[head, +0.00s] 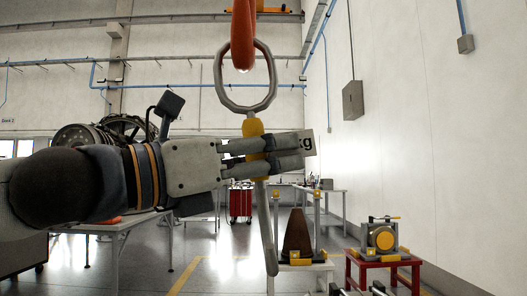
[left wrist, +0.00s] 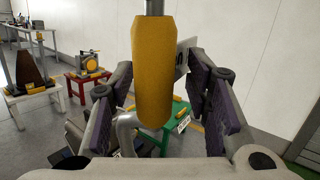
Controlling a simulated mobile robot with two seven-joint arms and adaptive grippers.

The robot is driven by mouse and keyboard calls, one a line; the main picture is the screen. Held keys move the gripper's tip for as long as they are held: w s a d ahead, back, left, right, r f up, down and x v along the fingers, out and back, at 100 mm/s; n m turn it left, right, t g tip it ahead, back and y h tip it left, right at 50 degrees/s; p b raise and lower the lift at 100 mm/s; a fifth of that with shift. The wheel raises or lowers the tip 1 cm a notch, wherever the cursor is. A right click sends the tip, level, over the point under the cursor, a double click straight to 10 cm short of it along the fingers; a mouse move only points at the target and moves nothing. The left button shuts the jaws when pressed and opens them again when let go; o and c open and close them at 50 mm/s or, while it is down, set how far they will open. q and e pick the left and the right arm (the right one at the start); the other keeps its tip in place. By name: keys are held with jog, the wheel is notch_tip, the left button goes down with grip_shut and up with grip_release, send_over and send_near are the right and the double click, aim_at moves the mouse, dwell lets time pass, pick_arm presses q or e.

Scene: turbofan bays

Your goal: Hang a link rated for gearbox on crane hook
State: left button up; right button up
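The orange crane hook (head: 242,40) hangs at the top middle of the head view. The link's grey ring (head: 219,88) is around the hook's lower bend. Below the ring are a yellow grip (head: 253,127) and a grey rod (head: 267,225) with a bent lower end. A white tag (head: 308,142) reading "kg" sticks out; its number is hidden by my fingers. My left gripper (head: 268,152) is around the yellow grip (left wrist: 153,70), its fingers apart with a gap showing in the left wrist view. Dark tips at the bottom edge seem to be my right gripper (head: 357,290).
A brown cone (head: 297,236) stands on a white stand; a round yellow-grey unit (head: 381,238) stands on a red stand (head: 402,262). A green stand (left wrist: 178,118) is below the link. An engine (head: 85,138) and a table (head: 120,226) are at left.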

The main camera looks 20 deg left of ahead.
pick_arm(q)
jog(key=shift+s+a+r, duration=0.1)
jog(key=shift+s+r, duration=0.05)
jog(key=shift+r, duration=0.05)
jog(key=v, duration=0.8)
jog(key=shift+f, duration=0.1)
